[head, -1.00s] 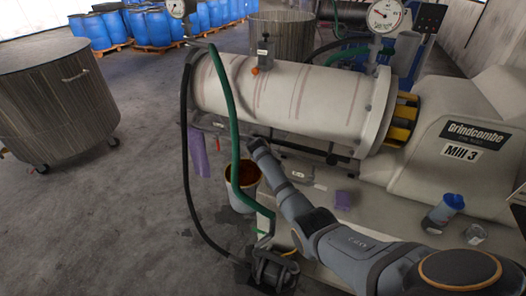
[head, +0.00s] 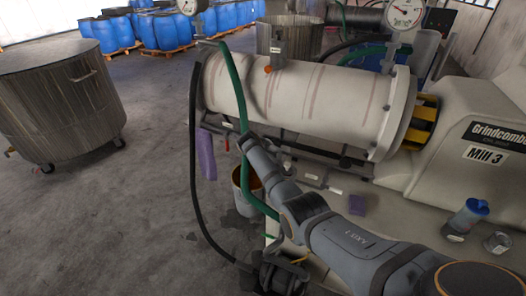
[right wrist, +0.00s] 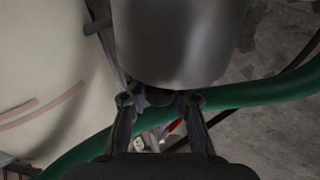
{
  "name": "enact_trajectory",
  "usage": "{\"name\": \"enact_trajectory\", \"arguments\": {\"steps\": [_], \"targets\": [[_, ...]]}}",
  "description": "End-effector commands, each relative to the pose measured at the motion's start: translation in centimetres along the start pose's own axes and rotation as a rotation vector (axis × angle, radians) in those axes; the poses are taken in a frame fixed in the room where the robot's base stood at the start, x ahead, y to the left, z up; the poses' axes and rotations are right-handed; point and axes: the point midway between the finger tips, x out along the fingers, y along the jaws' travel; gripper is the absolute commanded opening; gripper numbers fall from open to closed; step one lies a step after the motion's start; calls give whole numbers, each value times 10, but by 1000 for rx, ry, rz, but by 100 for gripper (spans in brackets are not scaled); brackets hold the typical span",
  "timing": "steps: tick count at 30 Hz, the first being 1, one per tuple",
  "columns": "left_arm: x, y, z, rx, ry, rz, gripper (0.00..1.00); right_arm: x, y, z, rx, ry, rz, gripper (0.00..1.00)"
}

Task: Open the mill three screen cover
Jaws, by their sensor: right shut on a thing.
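Mill three (head: 300,98) is a cream horizontal cylinder with red-brown streaks, marked by its Mill 3 label (head: 485,154). My right arm reaches to the underside of its left end in the head view, where my right gripper cannot be made out. In the right wrist view, my right gripper (right wrist: 160,100) is shut on a small dark part (right wrist: 157,96), mostly hidden between the fingers. A rounded grey metal piece (right wrist: 180,45) is just above the fingertips; I cannot tell if it is the screen cover. My left gripper is out of view.
A green hose (head: 236,85) hangs by the mill's left end and crosses close to the fingers in the right wrist view (right wrist: 240,95). A black hose (head: 193,160) hangs beside it. A bucket (head: 243,205) stands below. Floor is clear toward the steel vat (head: 60,100).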

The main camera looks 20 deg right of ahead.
Motion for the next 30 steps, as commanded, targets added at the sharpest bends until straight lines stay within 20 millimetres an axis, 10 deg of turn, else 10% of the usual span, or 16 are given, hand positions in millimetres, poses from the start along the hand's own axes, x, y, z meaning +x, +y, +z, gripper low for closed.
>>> {"name": "enact_trajectory", "arguments": {"steps": [6,7,14,30], "targets": [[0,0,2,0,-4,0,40,-1,-8,-4,1,7,-14,0],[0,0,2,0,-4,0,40,-1,-8,-4,1,7,-14,19],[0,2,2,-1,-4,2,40,-1,-5,-3,1,6,-9,48],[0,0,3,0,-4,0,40,-18,-3,-2,0,5,-2,48]]}}
